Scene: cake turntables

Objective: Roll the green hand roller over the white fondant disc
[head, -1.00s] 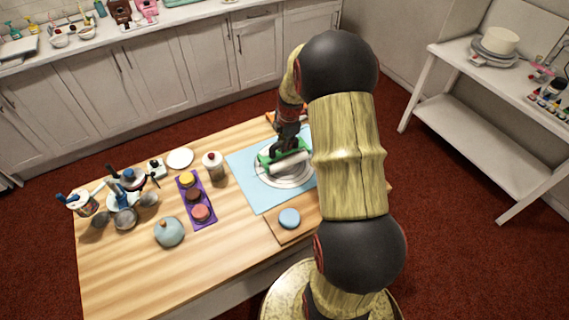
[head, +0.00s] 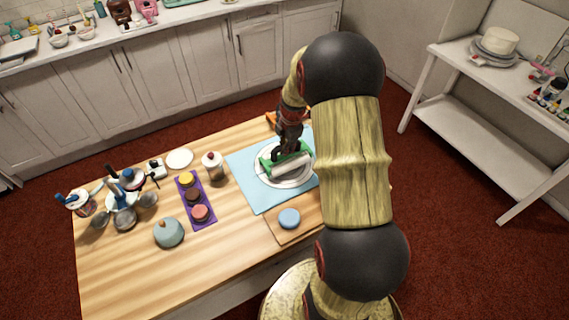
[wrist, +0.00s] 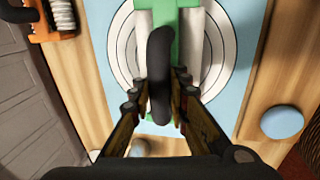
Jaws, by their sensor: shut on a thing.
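My gripper (head: 284,152) is shut on the green hand roller (head: 268,162) and holds it over the white fondant disc (head: 276,181) on the blue mat (head: 247,190). The roller's white cylinder (head: 293,166) lies across the disc; whether it touches the disc I cannot tell. The fingers and a dark link hide part of the roller.
A wooden board with a blue disc (head: 289,218) is in front of the mat. A jar (head: 213,166), a purple tray (head: 207,217) of coloured discs and a grey-blue domed thing (head: 169,233) stand left. An orange object (wrist: 50,18) is beyond the mat.

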